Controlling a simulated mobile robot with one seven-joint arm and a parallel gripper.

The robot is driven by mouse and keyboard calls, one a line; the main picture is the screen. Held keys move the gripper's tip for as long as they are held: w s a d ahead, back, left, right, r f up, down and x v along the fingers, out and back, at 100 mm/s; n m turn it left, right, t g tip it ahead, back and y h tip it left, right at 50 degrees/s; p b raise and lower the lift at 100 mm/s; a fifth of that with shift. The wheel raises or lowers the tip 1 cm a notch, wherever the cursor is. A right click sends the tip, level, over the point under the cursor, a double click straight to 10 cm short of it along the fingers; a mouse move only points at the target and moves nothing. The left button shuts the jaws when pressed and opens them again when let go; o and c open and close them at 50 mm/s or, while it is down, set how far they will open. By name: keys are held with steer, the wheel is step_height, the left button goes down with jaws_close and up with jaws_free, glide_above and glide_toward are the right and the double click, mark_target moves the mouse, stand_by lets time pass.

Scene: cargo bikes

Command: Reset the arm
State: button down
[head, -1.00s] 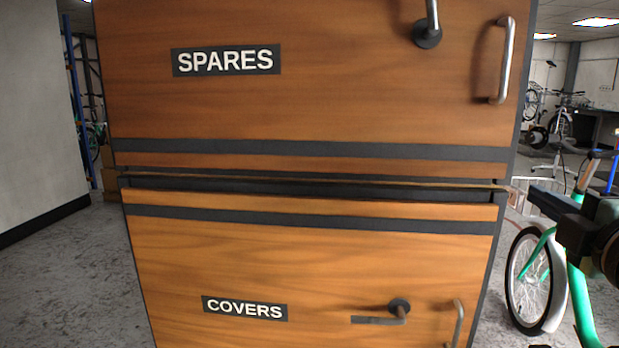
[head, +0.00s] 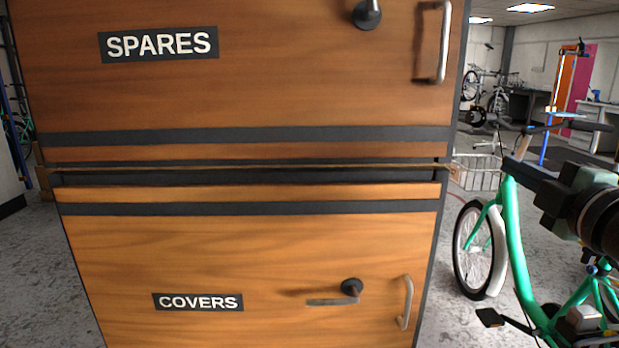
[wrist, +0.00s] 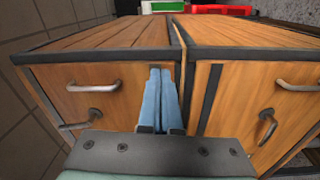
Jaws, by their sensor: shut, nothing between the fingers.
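My gripper (wrist: 160,100) shows in the wrist view with its two blue fingers together and nothing between them. It points toward the wooden cabinet's two door fronts, near the dark gap between them. In the head view my dark arm (head: 575,205) reaches in from the right edge, and its fingers cannot be made out clearly. The upper door (head: 250,85) is labelled SPARES and the lower door (head: 250,250) COVERS. The COVERS door stands slightly proud below a dark gap.
A green bicycle (head: 513,235) with a white-rimmed wheel stands right of the cabinet, close behind my arm. A wire basket (head: 478,172) is on its front. Workbenches and more bicycles are farther back. Grey floor (head: 448,325) shows between the cabinet and the bicycle.

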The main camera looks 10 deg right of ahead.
steer(key=w+a+r+m+t, duration=0.1)
steer(key=a+r+m, duration=0.1)
steer(key=a, duration=0.5)
steer(key=a+r+m+t, duration=0.1)
steer(key=a+r+m, duration=0.15)
steer(key=a, duration=0.45)
steer(key=s+a+r+m+t+y, duration=0.1)
steer(key=s+a+r+m+t, duration=0.4)
steer(key=s+a, duration=0.45)
steer(key=s+a+r+m+t, duration=0.2)
steer(key=s+a+r+m, duration=0.5)
steer(key=a, duration=0.4)
step_height(320, 180, up, 26)
steer(key=s+p, duration=0.1)
steer(key=p, duration=2.6)
steer(key=shift+s+r, duration=0.15)
steer(key=shift+d, duration=0.1)
